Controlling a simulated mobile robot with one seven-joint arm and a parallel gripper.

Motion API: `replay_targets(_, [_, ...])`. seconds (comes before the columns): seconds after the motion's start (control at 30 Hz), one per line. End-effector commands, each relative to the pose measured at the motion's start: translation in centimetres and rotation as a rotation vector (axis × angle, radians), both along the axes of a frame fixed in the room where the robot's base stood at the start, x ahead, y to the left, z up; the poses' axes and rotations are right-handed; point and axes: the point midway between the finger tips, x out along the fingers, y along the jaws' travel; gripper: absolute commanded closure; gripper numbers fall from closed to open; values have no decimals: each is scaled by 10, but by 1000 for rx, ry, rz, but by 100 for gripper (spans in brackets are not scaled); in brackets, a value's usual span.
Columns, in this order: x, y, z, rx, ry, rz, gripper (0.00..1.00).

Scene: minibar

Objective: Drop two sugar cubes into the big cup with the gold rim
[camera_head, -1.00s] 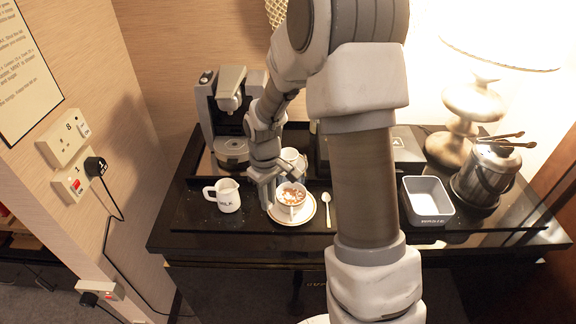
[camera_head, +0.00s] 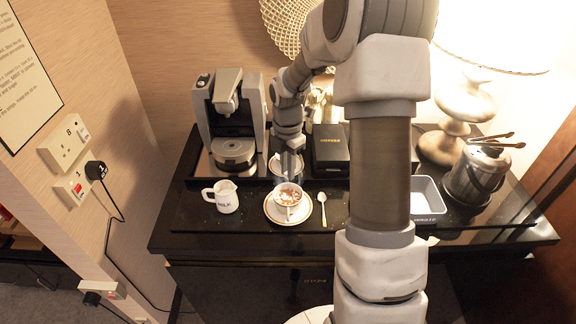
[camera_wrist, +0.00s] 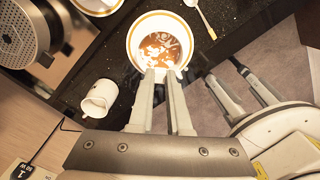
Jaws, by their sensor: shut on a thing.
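The big cup (camera_head: 289,196) holds brown drink with pale patches and stands upright on a saucer (camera_head: 270,213). The wrist view shows the cup (camera_wrist: 140,48) from above, its light rim edged in gold. My gripper (camera_head: 289,178) points down over the cup's area. In the wrist view my gripper (camera_wrist: 161,74) has its fingertips over the cup's near edge. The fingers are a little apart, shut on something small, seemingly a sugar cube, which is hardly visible. A smaller cup (camera_head: 278,165) stands behind, partly hidden by my gripper.
The coffee machine (camera_head: 231,120) is behind left. A black box (camera_head: 329,147), a grey tray (camera_head: 428,199) and an ice bucket (camera_head: 474,177) stand right. Dark tabletop is bare in front.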

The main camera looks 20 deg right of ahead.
Motion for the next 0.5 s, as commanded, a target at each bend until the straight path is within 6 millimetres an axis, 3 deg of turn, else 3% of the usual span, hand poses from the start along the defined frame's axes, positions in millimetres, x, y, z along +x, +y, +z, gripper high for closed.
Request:
replay_targets(0.27, [0,-1,-9,1,0,21,100])
replay_targets(0.5, [0,0,-31,1,0,20,100])
